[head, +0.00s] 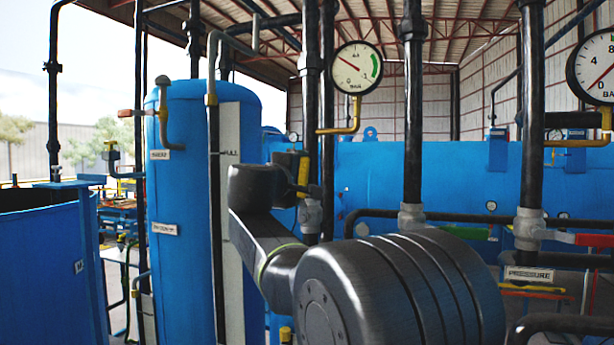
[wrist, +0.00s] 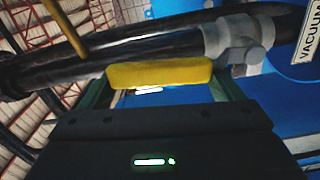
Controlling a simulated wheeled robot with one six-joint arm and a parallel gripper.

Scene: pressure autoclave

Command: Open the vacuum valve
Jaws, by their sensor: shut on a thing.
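The vacuum valve has a yellow handle (wrist: 160,75) and a grey body (wrist: 236,38) on a black pipe. A white VACUUM label (wrist: 309,35) is beside it in the wrist view. My gripper (wrist: 160,84) is shut on the yellow handle, with one finger at each end of it. The handle lies roughly along the pipe in this view. In the head view the handle (head: 303,170) shows as a small upright yellow piece, and the grey valve body (head: 310,215) is below it. My arm hides part of the valve area there.
A round gauge (head: 357,68) hangs above on a yellow tube; its needle points up-left, away from the green band. To the right are more black pipes, a valve with a red handle (head: 594,240) and a PRESSURE label (head: 529,274). A blue tank (head: 182,230) stands left.

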